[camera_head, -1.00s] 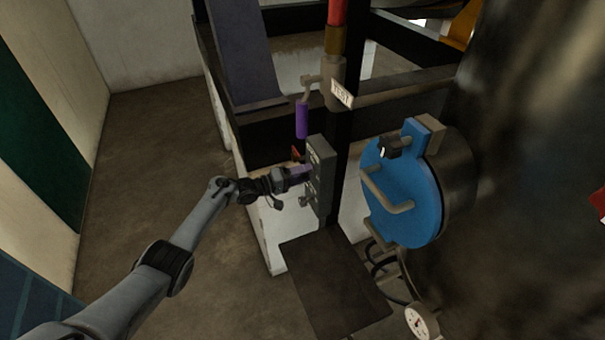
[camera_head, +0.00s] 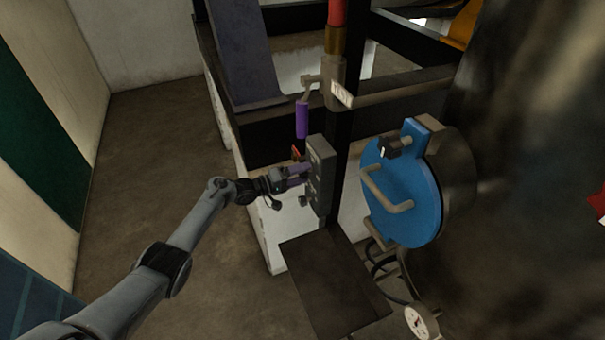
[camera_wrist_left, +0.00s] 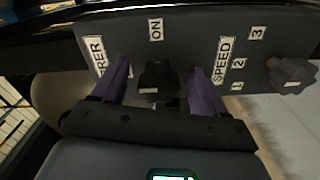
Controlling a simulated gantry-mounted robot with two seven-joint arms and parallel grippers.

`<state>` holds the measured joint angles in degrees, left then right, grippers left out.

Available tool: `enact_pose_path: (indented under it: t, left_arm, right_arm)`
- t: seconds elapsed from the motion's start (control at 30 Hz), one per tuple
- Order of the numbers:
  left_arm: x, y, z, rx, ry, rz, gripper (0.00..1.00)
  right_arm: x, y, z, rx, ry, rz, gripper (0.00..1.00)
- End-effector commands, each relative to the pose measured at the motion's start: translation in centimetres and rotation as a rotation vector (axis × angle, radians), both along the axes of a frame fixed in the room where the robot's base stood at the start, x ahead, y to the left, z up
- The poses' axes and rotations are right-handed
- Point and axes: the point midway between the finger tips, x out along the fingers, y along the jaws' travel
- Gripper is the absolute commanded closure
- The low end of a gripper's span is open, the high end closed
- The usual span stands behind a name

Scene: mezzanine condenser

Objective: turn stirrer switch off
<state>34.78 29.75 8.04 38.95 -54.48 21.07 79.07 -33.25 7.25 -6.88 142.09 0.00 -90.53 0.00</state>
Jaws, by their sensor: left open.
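A grey control box (camera_head: 321,167) is fixed to the dark post in the head view. Its face fills the top of the left wrist view, with labels ending in "RER", "ON" and "SPEED" with numbers. The black stirrer switch knob (camera_wrist_left: 158,82) sits below the "ON" label. My left gripper (camera_head: 303,175) is at the box face; in the left wrist view its two purple fingers (camera_wrist_left: 158,85) are open, one on each side of the knob. Whether they touch it cannot be told. My right gripper is not in view.
A speed knob (camera_wrist_left: 290,75) is right of the fingers on the same panel. A purple-handled valve lever (camera_head: 302,119) hangs above the box. A blue round hatch (camera_head: 403,190) with a handle is to the right. Open floor (camera_head: 150,150) lies left.

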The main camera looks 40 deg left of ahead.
Motion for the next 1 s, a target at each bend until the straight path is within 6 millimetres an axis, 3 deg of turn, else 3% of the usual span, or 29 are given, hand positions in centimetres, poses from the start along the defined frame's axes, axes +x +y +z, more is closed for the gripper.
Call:
enact_pose_path:
  t: [0.6,1.0]
  left_arm:
    - [-8.0,4.4,0.0,0.002,0.001,0.0,0.27]
    - [-8.9,4.9,0.1,0.0,0.0,0.0,0.27]
  right_arm:
    - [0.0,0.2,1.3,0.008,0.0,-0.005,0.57]
    - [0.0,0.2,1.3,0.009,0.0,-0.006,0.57]
